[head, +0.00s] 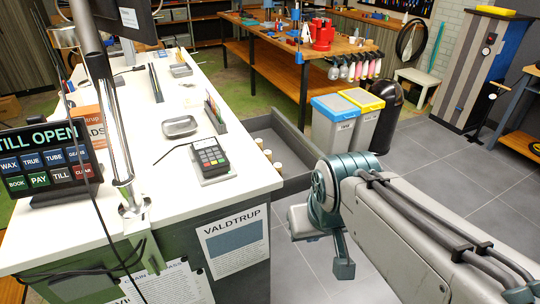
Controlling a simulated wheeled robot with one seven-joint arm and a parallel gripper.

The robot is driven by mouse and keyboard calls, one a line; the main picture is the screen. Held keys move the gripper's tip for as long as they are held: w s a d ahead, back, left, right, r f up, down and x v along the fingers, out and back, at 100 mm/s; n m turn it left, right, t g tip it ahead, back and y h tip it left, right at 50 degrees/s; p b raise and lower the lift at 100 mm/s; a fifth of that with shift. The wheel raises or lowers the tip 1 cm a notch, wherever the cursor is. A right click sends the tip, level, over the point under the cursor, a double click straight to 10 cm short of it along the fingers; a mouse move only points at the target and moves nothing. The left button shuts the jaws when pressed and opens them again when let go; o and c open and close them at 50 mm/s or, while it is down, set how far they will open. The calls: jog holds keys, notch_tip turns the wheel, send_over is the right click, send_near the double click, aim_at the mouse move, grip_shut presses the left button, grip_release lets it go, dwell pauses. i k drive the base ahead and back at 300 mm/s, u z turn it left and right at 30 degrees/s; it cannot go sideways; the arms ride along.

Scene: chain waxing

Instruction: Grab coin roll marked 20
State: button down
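Several small rolls, cream with tan or brown ends, stand in a row in the open grey drawer (296,138) beside the counter. I see the near one (277,168), a middle one (268,154) and the far one (259,142). They are too small for any marking to be read, so I cannot tell which is marked 20. My gripper (322,246) is at the end of my arm, right of and nearer than the drawer, over the grey floor. It is apart from the rolls. Its fingers are partly hidden by the arm, and I cannot tell how far apart they are.
The white counter (215,98) carries a card terminal (210,157), a metal tray (180,126) and a screen (47,160) reading "TILL OPEN". Blue-lidded (335,122) and yellow-lidded (362,115) bins stand beyond the drawer. Grey floor is clear at right.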

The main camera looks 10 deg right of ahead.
aim_at(278, 166)
jog(key=z, duration=1.8)
jog(key=i, duration=1.95)
jog(key=u, duration=3.4)
jog(key=i, duration=0.5)
jog(key=u, duration=0.1)
